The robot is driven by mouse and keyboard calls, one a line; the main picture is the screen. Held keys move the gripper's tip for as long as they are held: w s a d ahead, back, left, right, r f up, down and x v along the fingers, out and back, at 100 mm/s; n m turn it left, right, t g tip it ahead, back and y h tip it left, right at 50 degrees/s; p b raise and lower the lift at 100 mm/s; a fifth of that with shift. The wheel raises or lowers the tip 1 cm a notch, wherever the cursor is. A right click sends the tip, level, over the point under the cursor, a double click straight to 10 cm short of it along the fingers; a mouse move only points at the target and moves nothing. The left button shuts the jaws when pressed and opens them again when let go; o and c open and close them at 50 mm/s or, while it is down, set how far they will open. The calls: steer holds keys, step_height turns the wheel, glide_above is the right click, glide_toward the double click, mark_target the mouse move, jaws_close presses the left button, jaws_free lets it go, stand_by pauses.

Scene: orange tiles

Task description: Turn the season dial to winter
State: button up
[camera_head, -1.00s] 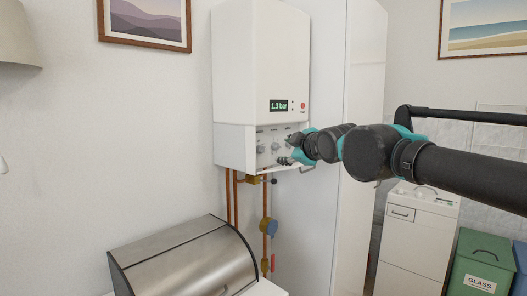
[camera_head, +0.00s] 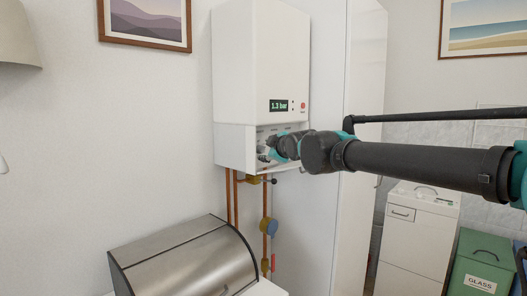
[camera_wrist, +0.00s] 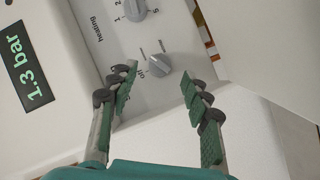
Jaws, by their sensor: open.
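The white boiler (camera_head: 262,60) hangs on the wall with its control panel (camera_head: 249,144) low on its front. In the wrist view, a small grey dial (camera_wrist: 159,66) lies just beyond and between my fingertips, with tick marks and a word that looks like "off" beside it. I cannot read a season label on it. A second dial (camera_wrist: 133,10), marked "heating" with numbers, is at the top edge. My gripper (camera_wrist: 158,82) is open, its fingers apart on either side of the nearer dial, with nothing held. In the head view my gripper (camera_head: 268,153) hides most of the panel.
The boiler's display (camera_head: 279,106) reads 1.3 bar. A steel bread box (camera_head: 185,265) stands lower left. A tall white cabinet (camera_head: 362,110) is right of the boiler.

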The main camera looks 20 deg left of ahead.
mark_target(263, 150)
steer(key=shift+x, duration=1.65)
steer(key=shift+c, duration=0.3)
jaws_close()
steer(key=m+g, duration=0.1)
steer(key=m, duration=0.1)
steer(key=m+g, duration=0.1)
steer(key=g, duration=0.1)
steer(key=shift+w+d+r+m, duration=0.15)
steer(key=shift+w+r+m, duration=0.05)
steer(key=shift+m, duration=0.2)
steer(key=m+g, duration=0.3)
steer(key=shift+w+m+g+y, duration=0.15)
steer(key=shift+m+g+y, duration=0.15)
steer(key=shift+m+y, duration=0.1)
steer(key=shift+r, duration=0.1)
